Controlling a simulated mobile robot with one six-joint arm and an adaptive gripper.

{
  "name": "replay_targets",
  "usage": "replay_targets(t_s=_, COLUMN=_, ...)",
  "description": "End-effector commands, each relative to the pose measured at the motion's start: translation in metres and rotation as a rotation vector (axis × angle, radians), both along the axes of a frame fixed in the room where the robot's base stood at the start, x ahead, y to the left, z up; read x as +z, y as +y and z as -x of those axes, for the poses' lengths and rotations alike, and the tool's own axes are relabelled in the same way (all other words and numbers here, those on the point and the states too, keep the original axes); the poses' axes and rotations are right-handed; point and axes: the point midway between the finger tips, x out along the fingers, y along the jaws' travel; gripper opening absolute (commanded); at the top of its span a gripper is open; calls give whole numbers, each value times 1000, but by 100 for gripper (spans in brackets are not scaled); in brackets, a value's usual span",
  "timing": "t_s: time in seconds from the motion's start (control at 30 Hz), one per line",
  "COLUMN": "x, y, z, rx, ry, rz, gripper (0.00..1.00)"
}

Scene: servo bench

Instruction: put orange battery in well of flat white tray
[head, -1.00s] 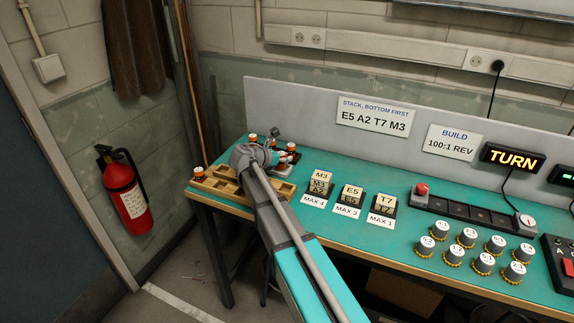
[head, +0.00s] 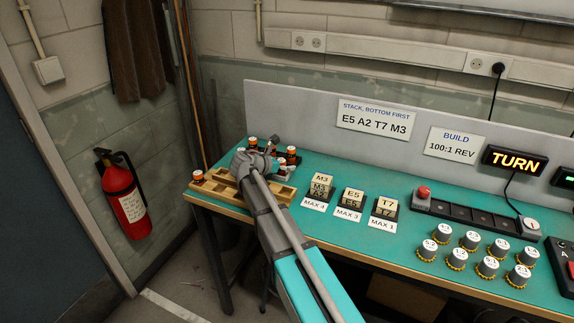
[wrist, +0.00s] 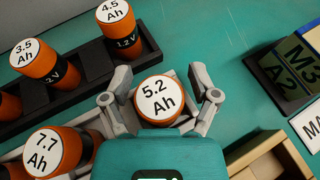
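In the wrist view, an orange battery (wrist: 158,100) with a white top marked 5.2 Ah stands between the two fingers of my gripper (wrist: 160,77). The fingers sit on either side of it with narrow gaps, so my gripper looks open. The flat white tray (wrist: 172,74) shows as a pale strip beside this battery; its well is hidden. Another orange battery, marked 7.7 Ah (wrist: 45,150), stands at lower left. In the head view my arm covers most of the tray (head: 286,174).
A black rack (wrist: 98,67) holds batteries marked 3.5 (wrist: 30,55) and 4.5 (wrist: 115,14), close by the left finger. A wooden tray (head: 216,188) lies at the bench's left end, with a battery (head: 198,176) at its corner. Block stacks (head: 321,184) stand to the right.

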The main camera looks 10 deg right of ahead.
Motion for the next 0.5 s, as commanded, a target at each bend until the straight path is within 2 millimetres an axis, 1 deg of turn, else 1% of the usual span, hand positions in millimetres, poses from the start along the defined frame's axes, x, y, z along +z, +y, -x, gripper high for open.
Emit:
replay_targets(t_s=0.33, x=0, y=0, z=0, rx=0, ry=0, rz=0, gripper=81)
replay_targets(t_s=0.5, x=4, y=0, z=0, rx=0, ry=0, rz=0, gripper=81)
